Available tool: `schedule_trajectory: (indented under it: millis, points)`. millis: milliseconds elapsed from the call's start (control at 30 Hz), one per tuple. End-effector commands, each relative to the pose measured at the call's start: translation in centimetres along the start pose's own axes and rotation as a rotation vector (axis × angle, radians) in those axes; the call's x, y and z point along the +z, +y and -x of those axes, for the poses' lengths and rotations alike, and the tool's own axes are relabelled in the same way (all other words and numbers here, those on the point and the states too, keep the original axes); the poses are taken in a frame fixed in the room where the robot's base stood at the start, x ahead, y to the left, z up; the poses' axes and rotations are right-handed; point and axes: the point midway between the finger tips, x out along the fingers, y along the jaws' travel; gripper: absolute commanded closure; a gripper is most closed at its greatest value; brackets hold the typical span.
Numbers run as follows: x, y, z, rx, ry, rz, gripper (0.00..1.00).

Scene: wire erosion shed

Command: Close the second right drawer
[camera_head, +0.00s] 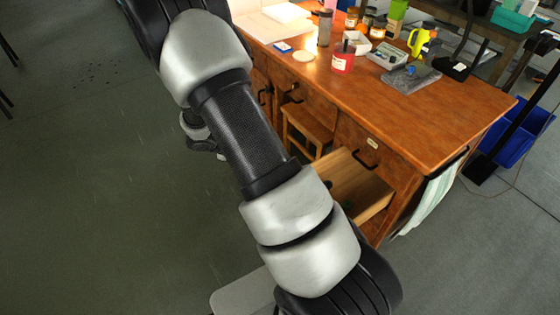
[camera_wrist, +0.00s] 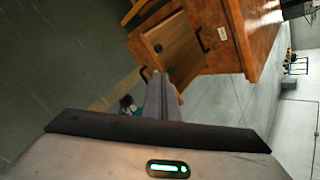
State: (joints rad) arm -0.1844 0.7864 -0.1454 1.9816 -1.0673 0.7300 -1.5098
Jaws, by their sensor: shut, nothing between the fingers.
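The wooden desk (camera_head: 430,105) has its second right drawer (camera_head: 372,207) pulled out, below a shut top drawer (camera_head: 385,150) with a pale label. My arm covers part of the open drawer in the head view. The gripper is not clearly visible in the head view.
A wooden stool (camera_head: 305,130) stands under the desk. A red jar (camera_head: 343,58), a yellow item (camera_head: 420,42) and several other things stand on the desktop. A light cloth (camera_head: 435,195) hangs at its right side. A blue bin (camera_head: 512,135) stands beyond. The floor at left is clear.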

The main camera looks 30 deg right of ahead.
Motion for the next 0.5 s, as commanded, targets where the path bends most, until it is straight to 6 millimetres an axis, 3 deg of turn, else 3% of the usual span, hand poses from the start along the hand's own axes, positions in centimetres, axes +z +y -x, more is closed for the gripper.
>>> schedule_trajectory:
  millis: [33, 200, 333, 500]
  points:
    - [-1.8, 2.1, -3.7, -0.026, -0.011, 0.151, 1.0]
    - [-4.5, 5.4, -9.8, -0.07, -0.043, 0.521, 1.0]
    - [-5.5, 6.4, -11.8, -0.084, -0.052, 0.652, 1.0]
    - [-5.7, 6.5, -13.7, -0.087, -0.053, 0.683, 1.0]
